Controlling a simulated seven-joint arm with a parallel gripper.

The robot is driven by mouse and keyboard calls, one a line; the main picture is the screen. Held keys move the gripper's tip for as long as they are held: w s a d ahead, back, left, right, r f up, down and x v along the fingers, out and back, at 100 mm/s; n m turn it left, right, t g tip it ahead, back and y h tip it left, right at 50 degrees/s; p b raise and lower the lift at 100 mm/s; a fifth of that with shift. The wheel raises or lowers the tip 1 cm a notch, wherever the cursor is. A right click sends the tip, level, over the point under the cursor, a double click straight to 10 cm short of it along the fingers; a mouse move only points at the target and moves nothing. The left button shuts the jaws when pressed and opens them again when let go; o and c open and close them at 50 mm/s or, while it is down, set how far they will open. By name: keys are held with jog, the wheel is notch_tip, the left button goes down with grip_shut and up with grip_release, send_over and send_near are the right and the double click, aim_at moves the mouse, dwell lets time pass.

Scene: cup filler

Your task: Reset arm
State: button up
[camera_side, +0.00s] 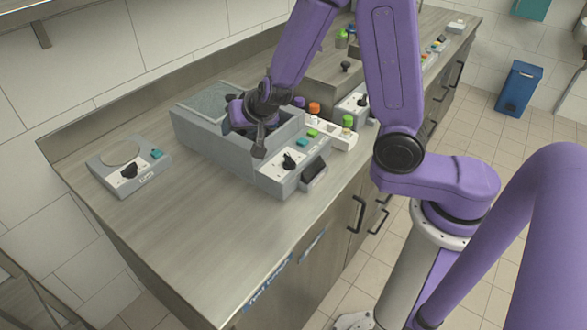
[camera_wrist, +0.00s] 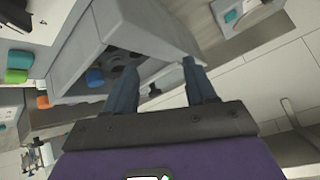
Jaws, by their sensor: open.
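My gripper (camera_side: 259,142) is at the grey cup-filler machine (camera_side: 207,140), over its recess near the front wall. In the side view my wrist hides part of the recess. I cannot tell whether the fingers touch the machine.
A scale-like unit (camera_side: 128,165) with a round plate and a dark knob stands at the left. The machine's control panel (camera_side: 291,167) has a black knob. The counter front (camera_side: 190,240) is clear.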

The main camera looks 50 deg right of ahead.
jog(key=s+a+r+n+g+y, duration=0.2)
jog(key=s+a+n+g+y, duration=0.35)
jog(key=s+a+n, duration=0.4)
jog(key=s+d+r+n+g+h, duration=0.1)
jog(key=s+d+n, duration=0.3)
jog(key=s, duration=0.6)
jog(key=s+d+r+n+g+h, duration=0.1)
jog(key=s+d+r+n+h, duration=0.1)
jog(key=s+d+n, duration=0.3)
jog(key=s+d, duration=0.3)
jog(key=s, duration=0.3)
jog(key=shift+d+g, duration=0.15)
jog(key=shift+g, duration=0.2)
